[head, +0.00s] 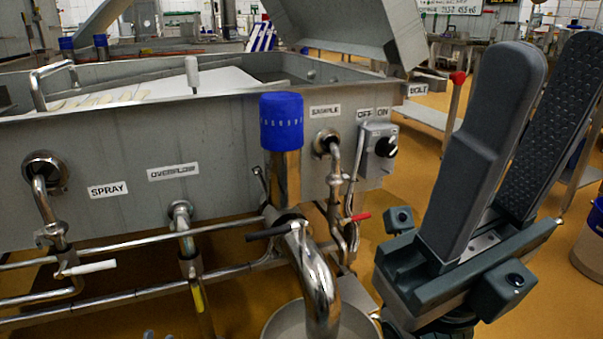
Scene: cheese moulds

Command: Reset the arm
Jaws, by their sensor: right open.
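My right gripper (549,62) is large and close to the camera at the right of the head view. Its two long dark grey fingers point up and stand apart, with nothing between them. The inner face of the right finger has a bumpy pad. The gripper is in front of and to the right of a steel vat (240,150), apart from it as far as I can see. My left gripper cannot be made out in the head view.
The vat's front carries a blue-capped steel valve (281,122), a black knob (386,147), a red-handled lever (357,217) and pipes. A pale bucket (352,325) stands below the bent pipe. Orange floor shows between.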

